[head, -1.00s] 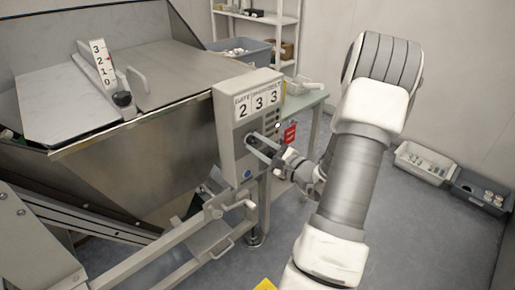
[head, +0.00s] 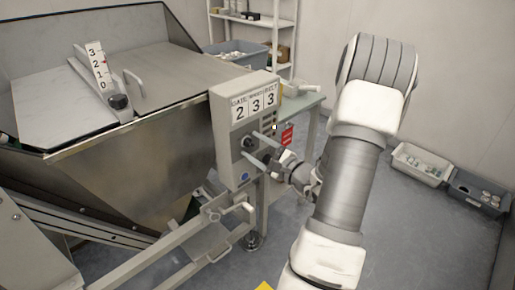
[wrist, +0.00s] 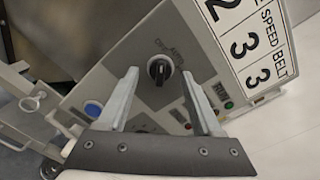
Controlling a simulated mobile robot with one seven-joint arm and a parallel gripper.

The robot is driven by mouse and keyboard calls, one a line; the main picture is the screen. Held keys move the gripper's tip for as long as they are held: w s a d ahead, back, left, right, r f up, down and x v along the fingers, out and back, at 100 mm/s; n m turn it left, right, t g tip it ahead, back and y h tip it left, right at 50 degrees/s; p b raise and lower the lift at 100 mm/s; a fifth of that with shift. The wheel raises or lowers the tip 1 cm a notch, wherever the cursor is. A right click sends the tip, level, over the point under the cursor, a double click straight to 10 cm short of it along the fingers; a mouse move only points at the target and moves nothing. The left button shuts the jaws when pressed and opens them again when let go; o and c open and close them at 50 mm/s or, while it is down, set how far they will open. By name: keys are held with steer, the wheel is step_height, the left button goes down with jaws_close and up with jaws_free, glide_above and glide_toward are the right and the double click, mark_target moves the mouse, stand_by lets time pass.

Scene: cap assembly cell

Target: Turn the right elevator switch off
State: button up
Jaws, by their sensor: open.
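A grey control box (head: 232,150) with the digits 2 3 3 stands at the front corner of the metal hopper. Another dark control shows partly behind the gripper's palm. I cannot tell which switch is labelled right elevator.
A blue button (wrist: 92,108) sits on the panel. Small green and red buttons are near the right finger. A red tag (head: 287,134) hangs beside the box. Rails and a handle (head: 239,210) lie below it. Bins (head: 420,168) stand on the floor at right.

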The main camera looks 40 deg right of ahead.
steer(key=s+d+p, duration=0.1)
steer(key=s+p, duration=0.1)
steer(key=s, duration=1.5)
steer(key=shift+s+d+p, duration=0.15)
steer(key=shift+s+p, duration=0.05)
steer(key=shift+p, duration=0.1)
